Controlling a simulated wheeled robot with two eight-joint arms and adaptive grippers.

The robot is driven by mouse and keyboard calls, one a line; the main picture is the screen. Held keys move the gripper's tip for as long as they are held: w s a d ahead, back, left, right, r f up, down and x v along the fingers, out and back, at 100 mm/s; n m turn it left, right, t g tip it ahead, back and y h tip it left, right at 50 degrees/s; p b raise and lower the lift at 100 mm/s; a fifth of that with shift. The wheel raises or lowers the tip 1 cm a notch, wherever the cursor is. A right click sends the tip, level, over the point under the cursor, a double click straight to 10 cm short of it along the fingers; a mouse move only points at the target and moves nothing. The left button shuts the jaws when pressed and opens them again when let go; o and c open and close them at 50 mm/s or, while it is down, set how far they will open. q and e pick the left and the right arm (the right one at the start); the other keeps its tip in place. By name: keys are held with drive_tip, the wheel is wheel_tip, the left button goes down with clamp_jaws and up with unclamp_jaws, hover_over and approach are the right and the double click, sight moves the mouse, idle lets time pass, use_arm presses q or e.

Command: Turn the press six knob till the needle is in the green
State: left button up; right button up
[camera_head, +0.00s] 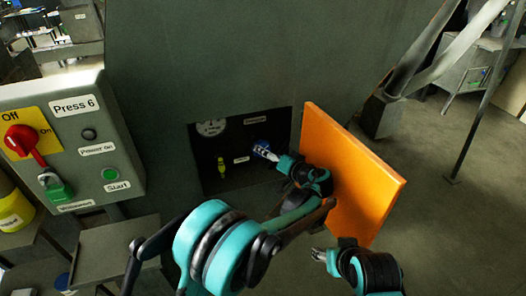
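The Press 6 recess (210,178) is a dark opening in the grey machine wall. A round white gauge (211,128) sits at its upper left; its needle and green zone are too small to read. A blue knob (259,144) shows at the recess's right side, partly hidden by my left gripper (266,153). That gripper's fingers are at the knob; whether they are closed around it cannot be made out. My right gripper (319,255) is low at the bottom centre, below the orange door and away from the knob; its finger opening is too small to judge.
The orange door (345,175) stands open right of the recess, close to my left wrist. A yellow-green fitting (221,167) is in the recess. The Press 6 control box (85,140), with a red switch (22,140), is at left.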

use_arm(q)
drive_tip(key=v, duration=0.6)
drive_tip(key=shift+s+d, duration=0.2)
drive_tip(key=shift+s, duration=0.15)
drive_tip(key=shift+a+r, duration=0.1)
idle(0.4)
drive_tip(key=s+a+r+g+h, duration=0.1)
drive_tip(key=s+a+g, duration=0.1)
drive_tip(key=s+a, duration=0.5)
drive_tip(key=s+a+g+h, duration=0.2)
drive_tip(key=s+a, duration=0.1)
drive_tip(key=a, duration=0.8)
drive_tip(key=s+a+f+n+h, duration=0.1)
drive_tip(key=s+a+f+h, duration=0.1)
drive_tip(key=s, duration=0.7)
drive_tip(key=s+a+f+n+g+h, duration=0.1)
drive_tip(key=s+a+f+h, duration=0.2)
drive_tip(key=s, duration=0.7)
drive_tip(key=shift+a+f, duration=0.2)
drive_tip(key=shift+a, duration=0.4)
drive_tip(key=shift+c, duration=0.3)
